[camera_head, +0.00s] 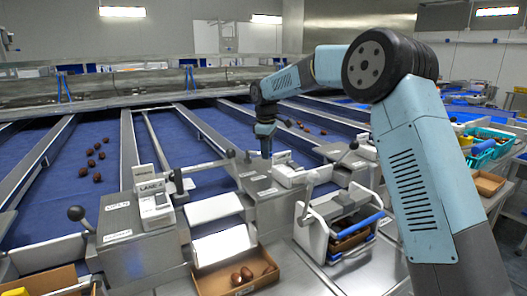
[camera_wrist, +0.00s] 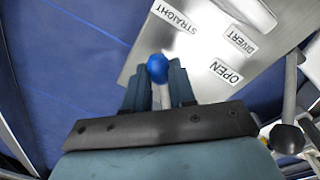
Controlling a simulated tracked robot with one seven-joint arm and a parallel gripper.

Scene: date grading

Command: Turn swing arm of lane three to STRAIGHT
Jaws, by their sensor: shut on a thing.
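The swing arm's blue knob (camera_wrist: 157,68) shows in the wrist view at the edge of a pale metal plate (camera_wrist: 196,77). My gripper (camera_wrist: 158,88) is shut on the swing arm just behind the knob, with a dark finger on either side. The plate carries the labels STRAIGHT (camera_wrist: 176,16), DIVERT (camera_wrist: 241,41) and OPEN (camera_wrist: 225,71). The knob lies nearest the STRAIGHT label, just below it. In the head view my gripper (camera_head: 265,150) reaches down at a lane head beyond the LANE 4 sign (camera_head: 151,187). The swing arm is hidden there, and I cannot read that lane's number.
A dark ball-ended lever (camera_wrist: 287,139) stands right of my gripper in the wrist view. Blue belts (camera_head: 93,178) with dates run behind the lane heads. A cardboard tray (camera_head: 221,284) with dates and a white-sided carrier (camera_head: 311,236) stand in front.

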